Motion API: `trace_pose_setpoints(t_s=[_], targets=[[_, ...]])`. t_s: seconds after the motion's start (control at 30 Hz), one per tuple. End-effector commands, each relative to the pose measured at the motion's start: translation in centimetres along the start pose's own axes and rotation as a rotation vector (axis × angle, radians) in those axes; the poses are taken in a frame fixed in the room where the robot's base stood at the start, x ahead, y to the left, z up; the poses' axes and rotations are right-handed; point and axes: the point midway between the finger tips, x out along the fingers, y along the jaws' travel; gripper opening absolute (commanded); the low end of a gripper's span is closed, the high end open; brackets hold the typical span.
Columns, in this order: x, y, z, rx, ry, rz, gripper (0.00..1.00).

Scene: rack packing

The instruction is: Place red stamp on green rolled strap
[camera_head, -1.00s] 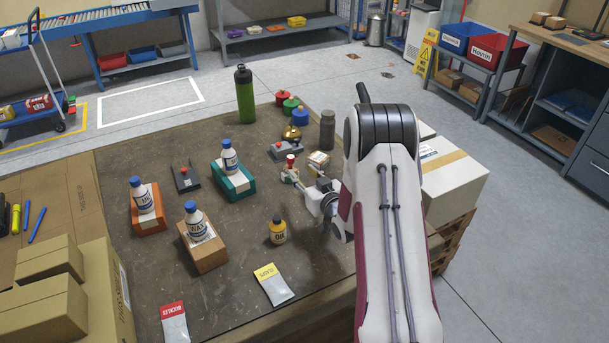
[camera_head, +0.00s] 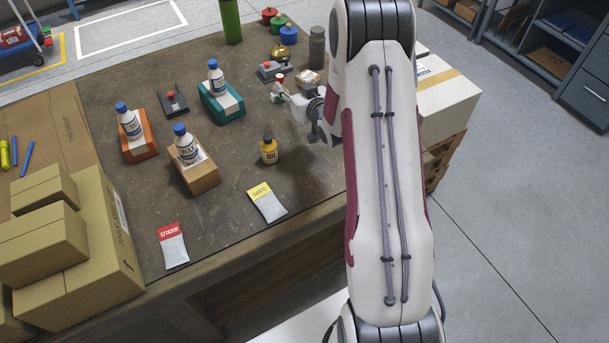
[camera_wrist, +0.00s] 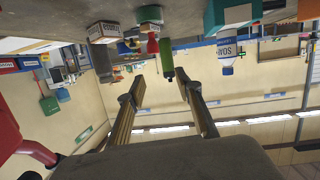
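A small item with a red knob and pale body, apparently the red stamp (camera_head: 281,77), stands on the table near its far right side. A squat round green item (camera_head: 279,23) at the back, between a red and a blue one, may be the green rolled strap; it is too small to be sure. My gripper (camera_head: 284,93) is low over the table, close beside the red-knobbed item, and partly hidden by my arm. In the wrist view, upside down, the gripper's fingers (camera_wrist: 160,78) are apart with nothing held. A red-and-white item (camera_wrist: 151,45) shows beyond the fingertips.
A grey stapler-like device (camera_head: 272,71), a gold bell (camera_head: 283,52), a small box (camera_head: 308,78) and a grey-green canister (camera_head: 317,47) crowd around. A green bottle (camera_head: 231,22) stands behind. White bottles on blocks and a yellow oil bottle (camera_head: 269,150) stand nearer. The front right tabletop is clear.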

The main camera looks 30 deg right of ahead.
Motion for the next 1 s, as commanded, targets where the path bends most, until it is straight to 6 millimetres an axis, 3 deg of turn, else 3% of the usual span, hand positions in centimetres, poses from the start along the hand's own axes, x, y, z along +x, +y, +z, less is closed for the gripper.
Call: trace_pose_setpoints(t_s=[0.1,0.47,1.0], targets=[[-0.8,-0.6,-2.2,-0.017,-0.033,0.011,0.35],[-4.5,-2.5,-7.1,-0.049,-0.152,0.045,0.35],[-13.3,-6.0,-12.1,-0.063,-0.323,0.078,0.35]])
